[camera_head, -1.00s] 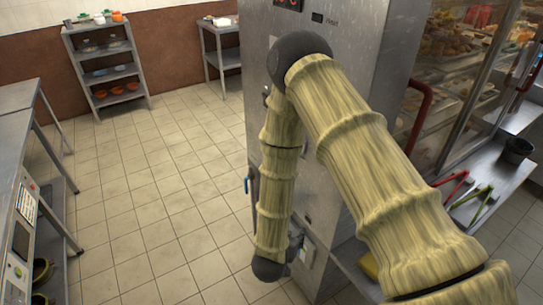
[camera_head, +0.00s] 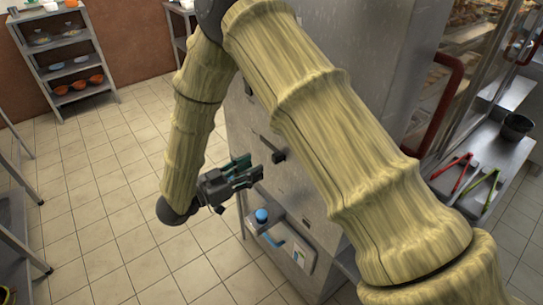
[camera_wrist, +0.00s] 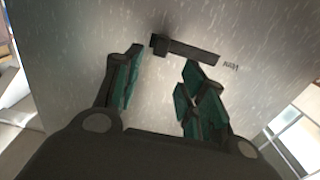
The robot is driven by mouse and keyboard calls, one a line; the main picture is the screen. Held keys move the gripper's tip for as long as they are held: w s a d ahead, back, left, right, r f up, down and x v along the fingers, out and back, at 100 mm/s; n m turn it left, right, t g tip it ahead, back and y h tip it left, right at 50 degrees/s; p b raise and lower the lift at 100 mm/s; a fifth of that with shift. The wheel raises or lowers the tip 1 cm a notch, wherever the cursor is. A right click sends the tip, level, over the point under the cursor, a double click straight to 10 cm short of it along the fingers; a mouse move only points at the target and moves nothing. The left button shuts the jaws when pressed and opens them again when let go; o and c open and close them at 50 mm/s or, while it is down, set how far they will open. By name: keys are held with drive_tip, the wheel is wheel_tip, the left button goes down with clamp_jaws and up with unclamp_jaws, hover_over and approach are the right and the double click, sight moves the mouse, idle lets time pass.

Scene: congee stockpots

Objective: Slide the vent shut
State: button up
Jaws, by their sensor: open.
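The vent looks like a dark slider bar with a small block-shaped tab at one end, on the steel cabinet's side (camera_head: 300,205). The vent slider (camera_wrist: 190,50) shows in the wrist view, with the tab at its left end and a small dark label to its right, too small to read surely. In the head view its dark tab (camera_head: 279,156) sticks out just beyond my fingers. My gripper (camera_head: 252,168) is open and empty, facing the panel. In the wrist view my gripper (camera_wrist: 164,62) has its teal fingers apart on either side below the slider; contact cannot be told.
Below my gripper, a blue knob (camera_head: 262,215) and a pale box (camera_head: 298,252) stand out from the cabinet. A red handle (camera_head: 437,105) and a steel counter with tongs (camera_head: 486,190) are at the right. The tiled floor (camera_head: 110,210) at the left is clear.

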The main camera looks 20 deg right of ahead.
sight(273, 157)
drive_tip(key=p+x, duration=0.1)
drive_tip(key=x, duration=0.7)
drive_tip(key=shift+d+f, duration=0.1)
clamp_jaws()
